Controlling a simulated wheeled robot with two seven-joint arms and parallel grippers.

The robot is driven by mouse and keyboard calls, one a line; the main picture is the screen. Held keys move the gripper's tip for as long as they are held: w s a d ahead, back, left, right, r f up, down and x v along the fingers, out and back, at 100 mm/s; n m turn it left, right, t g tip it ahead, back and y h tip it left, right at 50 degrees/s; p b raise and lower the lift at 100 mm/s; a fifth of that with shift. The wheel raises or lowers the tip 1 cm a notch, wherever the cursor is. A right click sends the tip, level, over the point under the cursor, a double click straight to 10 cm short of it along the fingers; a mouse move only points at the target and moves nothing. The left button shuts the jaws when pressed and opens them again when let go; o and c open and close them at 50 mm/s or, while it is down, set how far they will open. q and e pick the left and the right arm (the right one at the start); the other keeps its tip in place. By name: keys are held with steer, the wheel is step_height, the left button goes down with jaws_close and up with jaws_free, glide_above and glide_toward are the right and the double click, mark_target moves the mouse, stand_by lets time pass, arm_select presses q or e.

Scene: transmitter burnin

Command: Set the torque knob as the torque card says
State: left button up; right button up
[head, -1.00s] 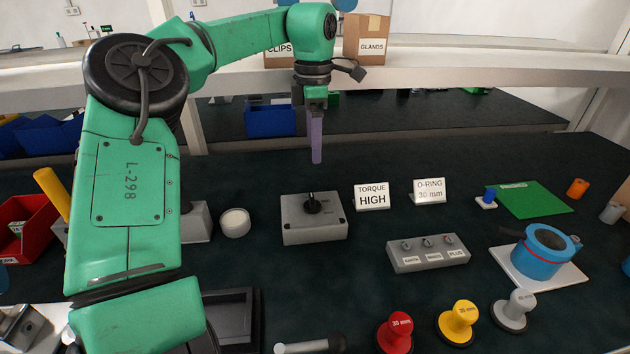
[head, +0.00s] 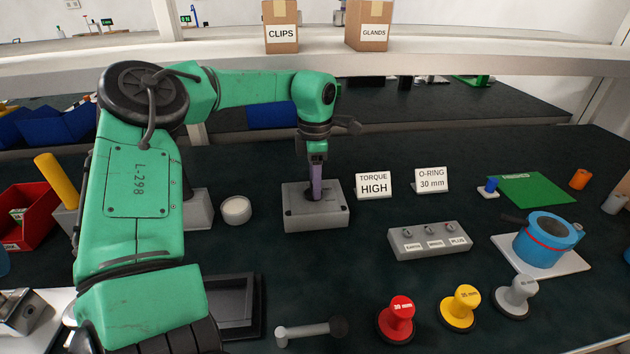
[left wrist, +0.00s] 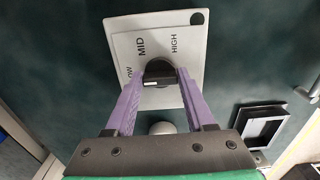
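The torque card (head: 373,185) reads "TORQUE HIGH". The torque knob (left wrist: 160,74) is black with a white mark and sits on a grey box (head: 322,220). In the left wrist view its plate shows LOW, MID and HIGH; I cannot tell which one the knob points to. My left gripper (head: 316,196) points down at the knob from above. In the left wrist view its two purple fingers (left wrist: 161,78) are apart, one on each side of the knob; firm contact is not clear. In the head view the fingers largely hide the knob. My right gripper is not in view.
An O-ring card (head: 431,180) reading "30 mm" stands right of the torque card. A grey switch box (head: 429,249), a blue pot (head: 541,243) and red, yellow and grey stamp-shaped pieces lie right and in front. A white round container (head: 236,210) is left of the knob box.

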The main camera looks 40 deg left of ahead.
arm_select(q)
jaws_close()
